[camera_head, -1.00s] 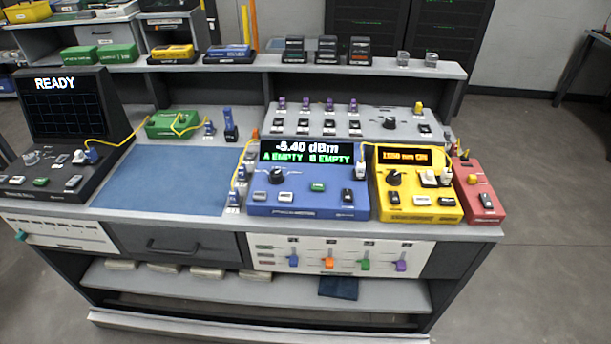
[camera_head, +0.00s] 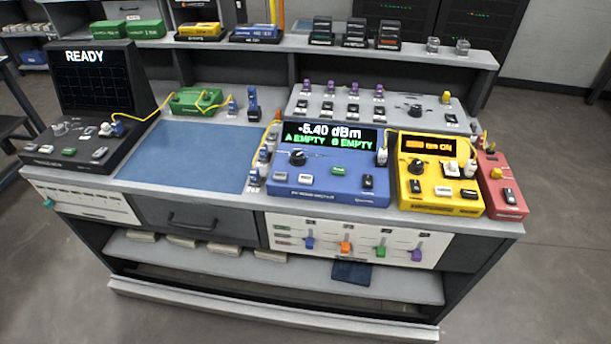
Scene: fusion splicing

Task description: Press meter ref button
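The blue power meter (camera_head: 325,190) stands on the bench right of centre. Its screen (camera_head: 332,137) reads -5.40 dBm, with A EMPTY and B EMPTY below. On its front face are a black knob (camera_head: 297,158), a green button (camera_head: 338,171), two pale buttons (camera_head: 306,179) and a dark switch (camera_head: 368,182). The labels by these buttons are too small to read, so I cannot tell which is the ref button. Neither of my grippers is in view.
A yellow light source (camera_head: 440,196) and a red box (camera_head: 508,197) stand right of the meter. A blue mat (camera_head: 190,155) lies to its left, beyond it a black READY machine (camera_head: 95,105). A grey switch panel (camera_head: 385,112) stands behind. Yellow fibres loop between devices. The mat is clear.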

